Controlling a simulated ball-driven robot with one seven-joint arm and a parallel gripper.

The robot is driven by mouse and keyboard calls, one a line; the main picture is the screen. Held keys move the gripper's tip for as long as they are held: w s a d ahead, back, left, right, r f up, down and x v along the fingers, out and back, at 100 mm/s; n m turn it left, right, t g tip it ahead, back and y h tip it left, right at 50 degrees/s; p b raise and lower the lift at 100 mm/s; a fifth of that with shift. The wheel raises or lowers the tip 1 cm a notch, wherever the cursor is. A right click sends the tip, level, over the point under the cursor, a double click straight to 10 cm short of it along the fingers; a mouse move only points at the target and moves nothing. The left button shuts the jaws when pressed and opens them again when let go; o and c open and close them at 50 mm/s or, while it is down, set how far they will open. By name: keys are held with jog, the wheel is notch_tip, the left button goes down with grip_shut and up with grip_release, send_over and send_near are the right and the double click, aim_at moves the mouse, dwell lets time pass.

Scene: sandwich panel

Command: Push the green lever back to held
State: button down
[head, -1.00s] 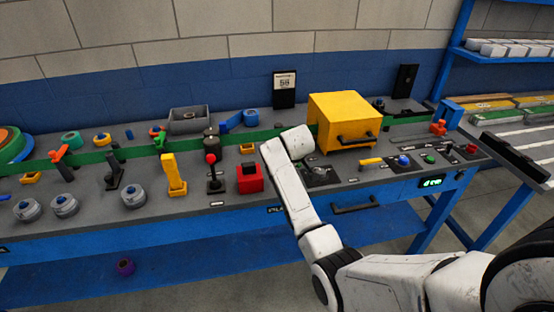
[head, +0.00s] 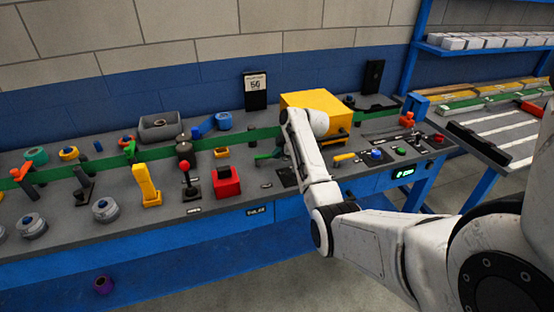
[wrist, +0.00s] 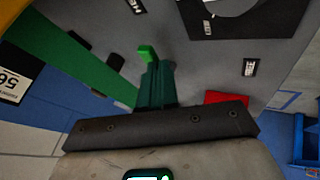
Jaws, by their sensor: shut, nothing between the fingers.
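The green lever shows in the wrist view as a bright green end (wrist: 147,52) just beyond my gripper (wrist: 154,70). Its lower part is hidden there. In the head view a green piece (head: 267,156) shows just left of my white arm, near a dark plate (head: 287,177). My gripper's dark green fingers are shut together with nothing between them. The fingertips are at or very near the green end; I cannot tell whether they touch. My arm hides part of this spot in the head view.
A yellow box (head: 318,100) stands behind my arm, close on the right. A red box (head: 226,182) and a red-knobbed lever (head: 185,166) stand to the left. A yellow handle (head: 344,157) and several buttons lie to the right. A green strip (head: 115,154) runs along the bench.

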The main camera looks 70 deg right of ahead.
jog(key=shift+w+d+b, duration=0.1)
jog(key=shift+d+b, duration=0.25)
dwell(0.5)
